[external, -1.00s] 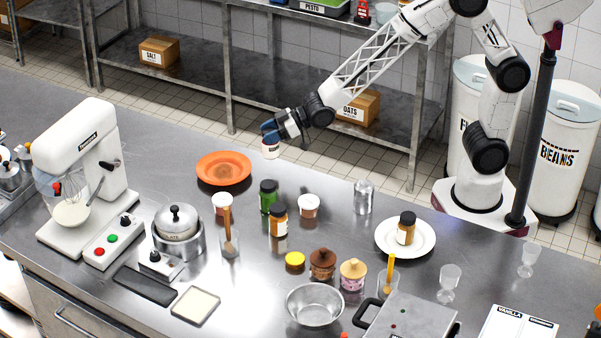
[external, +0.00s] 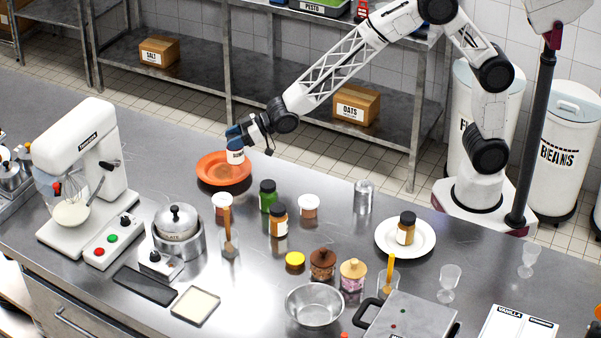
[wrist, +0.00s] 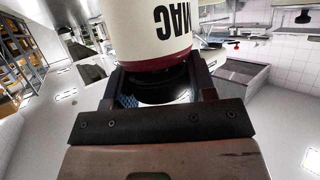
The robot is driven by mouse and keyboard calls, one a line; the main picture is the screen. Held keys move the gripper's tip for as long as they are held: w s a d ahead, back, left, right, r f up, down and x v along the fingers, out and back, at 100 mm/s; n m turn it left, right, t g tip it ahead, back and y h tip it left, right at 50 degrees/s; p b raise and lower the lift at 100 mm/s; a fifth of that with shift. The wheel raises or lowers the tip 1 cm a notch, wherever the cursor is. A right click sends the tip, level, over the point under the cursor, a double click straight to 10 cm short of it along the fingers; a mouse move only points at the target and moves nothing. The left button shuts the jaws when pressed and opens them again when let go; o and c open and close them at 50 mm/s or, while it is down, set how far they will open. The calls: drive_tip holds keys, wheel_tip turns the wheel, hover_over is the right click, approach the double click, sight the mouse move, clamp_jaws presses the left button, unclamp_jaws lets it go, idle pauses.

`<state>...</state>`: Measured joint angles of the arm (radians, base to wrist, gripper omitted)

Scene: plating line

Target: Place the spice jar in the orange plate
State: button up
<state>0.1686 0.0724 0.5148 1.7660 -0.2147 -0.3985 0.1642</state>
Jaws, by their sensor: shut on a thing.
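My gripper (external: 238,139) is shut on a spice jar (external: 236,156) with a white label and a dark cap. In the wrist view the jar (wrist: 152,35) shows the letters "MAC" upside down, a dark red band and the dark cap between my fingers (wrist: 155,92). In the external view the jar hangs roughly upright over the back right part of the orange plate (external: 212,176). I cannot tell whether its bottom touches the plate. No other thing is seen on the plate.
A white tub (external: 222,203), a green jar (external: 268,197) and an orange-brown jar (external: 279,222) stand in front of the plate. Another jar (external: 405,230) sits on a white plate (external: 426,247) at right. The counter left of the orange plate is clear.

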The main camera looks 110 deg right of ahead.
drive_tip(key=shift+w+d+f, duration=0.1)
drive_tip(key=shift+w+d, duration=0.1)
drive_tip(key=shift+w, duration=0.85)
drive_tip(key=shift+w+d+f, duration=0.1)
drive_tip(key=shift+w+d, duration=0.05)
drive_tip(key=shift+w, duration=0.9)
drive_tip(key=shift+f, duration=1.7)
drive_tip(key=shift+f, duration=0.15)
drive_tip(key=o, duration=1.3)
drive_tip(key=shift+o, duration=0.2)
drive_tip(key=shift+s, duration=0.1)
drive_tip(key=d+v, duration=0.1)
drive_tip(key=v, duration=1.1)
drive_tip(key=shift+a, duration=0.45)
